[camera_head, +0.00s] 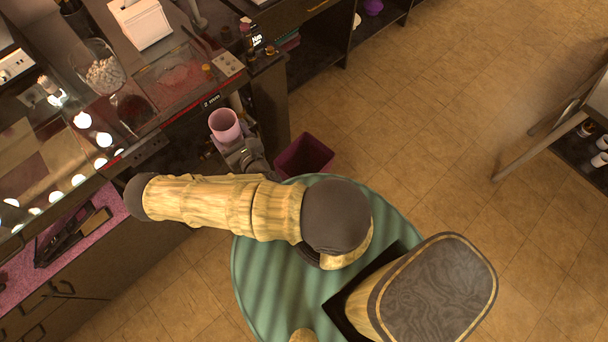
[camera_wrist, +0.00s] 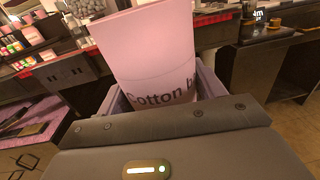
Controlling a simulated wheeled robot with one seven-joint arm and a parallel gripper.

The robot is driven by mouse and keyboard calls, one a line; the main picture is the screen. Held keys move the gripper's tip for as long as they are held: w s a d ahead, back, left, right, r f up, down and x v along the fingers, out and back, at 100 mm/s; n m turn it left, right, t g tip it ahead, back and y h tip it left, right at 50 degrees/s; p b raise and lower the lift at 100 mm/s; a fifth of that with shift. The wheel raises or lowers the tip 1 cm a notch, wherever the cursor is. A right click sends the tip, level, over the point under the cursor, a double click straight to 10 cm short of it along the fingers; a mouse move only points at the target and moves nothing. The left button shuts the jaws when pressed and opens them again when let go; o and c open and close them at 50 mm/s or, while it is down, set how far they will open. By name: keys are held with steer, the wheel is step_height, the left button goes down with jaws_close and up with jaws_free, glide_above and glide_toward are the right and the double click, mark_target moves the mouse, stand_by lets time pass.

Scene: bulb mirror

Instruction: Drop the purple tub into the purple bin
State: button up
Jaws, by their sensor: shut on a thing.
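The purple tub (camera_head: 225,124) is pinkish and upright, with its open rim up in the head view. In the wrist view the tub (camera_wrist: 160,55) is large and close, with "Cotton b" lettering partly visible. My gripper (camera_head: 235,143) is shut on it and holds it in front of the dresser. The purple bin (camera_head: 303,155) stands on the floor to the right of the tub, partly hidden by my arm. I cannot clearly make out the bin in the wrist view.
The cluttered vanity (camera_head: 190,85) with a lit mirror lies left of the tub. A glass jar (camera_head: 104,73) and a white box (camera_head: 141,22) stand on it. Open tiled floor (camera_head: 430,120) lies to the right.

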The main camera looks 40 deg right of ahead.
steer(key=w+d+f+m+g+h+b, duration=0.25)
steer(key=d+f+m+h+b, duration=0.4)
steer(key=b, duration=0.65)
steer(key=w+d+f+m+g+h+b, duration=0.1)
steer(key=d+f+m+g+h+b, duration=0.25)
steer(key=d+f+h+b, duration=0.65)
steer(key=s+d+f+m+g+b, duration=0.1)
steer(key=d+f+m+g+b, duration=0.2)
steer(key=f+b, duration=0.4)
steer(key=s+d+f+m+g+h+b, duration=0.1)
steer(key=d+f+g+b, duration=0.4)
steer(key=b, duration=0.7)
steer(key=s+d+f+m+g+b, duration=0.3)
steer(key=f+m+g+b, duration=0.3)
steer(key=f+b, duration=0.3)
steer(key=shift+s+d+f+g+b, duration=0.25)
steer(key=shift+d+g+b, duration=0.2)
steer(key=shift+d+g, duration=0.15)
steer(key=shift+f, duration=0.1)
step_height(320, 180, down, 6)
steer(key=b, duration=0.5)
steer(key=shift+w, duration=0.1)
